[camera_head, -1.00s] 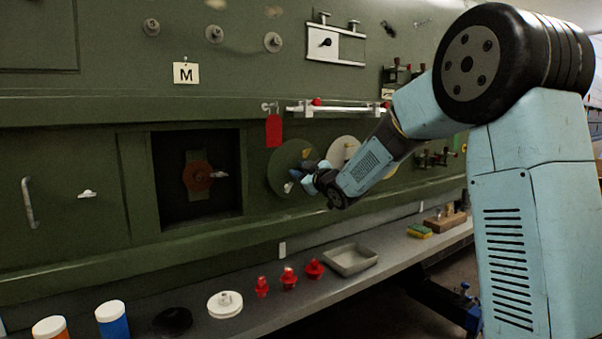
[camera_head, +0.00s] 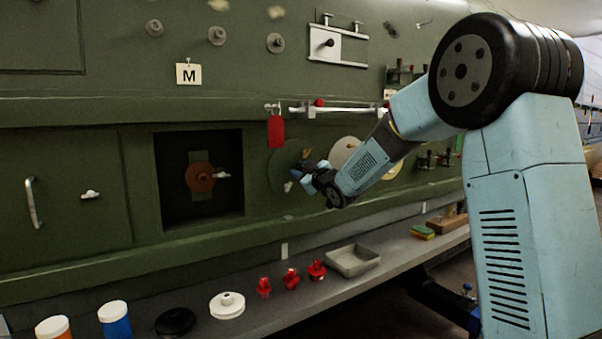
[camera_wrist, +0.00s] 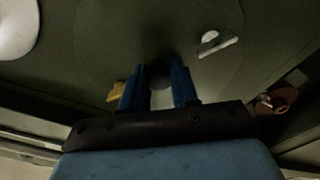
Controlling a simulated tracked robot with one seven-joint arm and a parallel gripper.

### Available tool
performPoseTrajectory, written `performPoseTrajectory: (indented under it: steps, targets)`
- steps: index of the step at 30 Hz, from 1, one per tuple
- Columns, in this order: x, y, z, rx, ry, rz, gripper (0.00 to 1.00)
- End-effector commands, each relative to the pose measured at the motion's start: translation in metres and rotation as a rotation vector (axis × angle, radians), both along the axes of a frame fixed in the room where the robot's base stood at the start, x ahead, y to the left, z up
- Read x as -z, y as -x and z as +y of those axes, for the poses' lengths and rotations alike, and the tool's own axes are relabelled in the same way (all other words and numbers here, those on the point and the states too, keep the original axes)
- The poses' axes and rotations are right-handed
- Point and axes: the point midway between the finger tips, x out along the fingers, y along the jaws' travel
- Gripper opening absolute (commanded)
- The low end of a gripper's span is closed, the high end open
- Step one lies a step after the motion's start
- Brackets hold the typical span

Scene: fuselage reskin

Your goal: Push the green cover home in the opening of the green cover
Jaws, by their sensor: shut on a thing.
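The green cover (camera_head: 283,163) is a round disc against the dark green wall, right of the square recess. In the wrist view the green cover (camera_wrist: 125,35) fills the middle, its faint rim around my gripper. My gripper (camera_head: 303,175) is at the disc's face in the head view. In the wrist view its blue fingers (camera_wrist: 157,80) are shut on the dark round knob (camera_wrist: 160,74) of the cover. A white tab (camera_wrist: 216,44) and a yellow tab (camera_wrist: 117,92) lie on either side. Whether the disc sits flush in its opening is not clear.
A pale round cover (camera_head: 344,152) sits right of the green one, partly behind my arm. A recess with a red-brown wheel (camera_head: 200,177) lies left. A red tag (camera_head: 275,131) hangs above. The shelf below holds red fittings (camera_head: 291,278) and a grey tray (camera_head: 353,261).

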Motion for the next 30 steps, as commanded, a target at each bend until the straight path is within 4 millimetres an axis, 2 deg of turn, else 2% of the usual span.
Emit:
performPoseTrajectory:
  steps: [14,15,23,30]
  targets:
    - [-0.0004,-0.0066,0.0046,-0.001,0.0,-0.001,0.0]
    - [-0.0004,-0.0063,0.0044,-0.001,0.0,-0.001,0.33]
    - [0.0,-0.0062,0.0045,0.0,0.0,0.0,0.58]
    - [0.0009,-0.0059,0.0041,0.0,0.0,0.002,0.59]
